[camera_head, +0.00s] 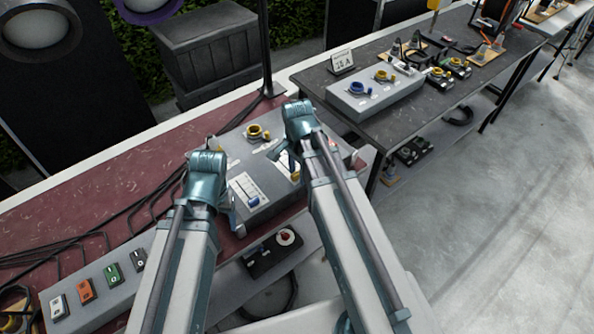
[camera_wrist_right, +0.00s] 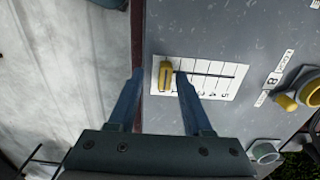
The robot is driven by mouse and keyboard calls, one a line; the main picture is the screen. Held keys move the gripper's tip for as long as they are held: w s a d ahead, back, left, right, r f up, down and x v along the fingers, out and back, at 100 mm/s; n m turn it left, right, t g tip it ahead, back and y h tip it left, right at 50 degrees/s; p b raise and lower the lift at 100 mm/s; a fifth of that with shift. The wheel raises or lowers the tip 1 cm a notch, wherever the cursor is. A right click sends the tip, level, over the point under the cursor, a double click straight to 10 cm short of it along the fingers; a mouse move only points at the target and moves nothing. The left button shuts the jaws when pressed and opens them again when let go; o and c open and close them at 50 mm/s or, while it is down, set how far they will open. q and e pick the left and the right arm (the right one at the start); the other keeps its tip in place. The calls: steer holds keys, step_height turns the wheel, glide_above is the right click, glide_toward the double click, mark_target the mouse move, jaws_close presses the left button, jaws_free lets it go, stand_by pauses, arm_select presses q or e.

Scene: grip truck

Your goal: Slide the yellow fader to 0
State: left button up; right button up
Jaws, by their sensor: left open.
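The yellow fader (camera_wrist_right: 166,77) sits on a white numbered scale (camera_wrist_right: 222,76) on the grey console. It is at the left end of its slot in the right wrist view, far from the readable 5; the mark beside it is hard to read. It also shows in the head view (camera_head: 295,177), partly hidden by my right arm. My right gripper (camera_wrist_right: 159,73) is open, its fingertips on either side of the fader, closer on the right; contact is unclear. My left gripper (camera_head: 236,218) is open at the console's near left edge, partly hidden by its wrist.
A blue fader (camera_head: 254,201) on another white scale is close to my left gripper. A yellow knob (camera_wrist_right: 310,93) is to the right in the right wrist view. The console stands on a dark red table (camera_head: 90,205); a switch box (camera_head: 90,302) is at left.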

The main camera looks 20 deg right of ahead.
mark_target(297, 175)
step_height(297, 175, up, 14)
steer(key=p, duration=1.3)
steer(key=shift+p, duration=0.4)
steer(key=shift+f, duration=0.1)
steer(key=s+a+f+n+h+b, duration=0.1)
steer(key=s+a+f+n+b, duration=0.9)
steer(key=n, duration=0.7)
steer(key=shift+a+n, duration=0.4)
steer(key=shift+a, duration=0.65)
steer(key=shift+w, duration=0.1)
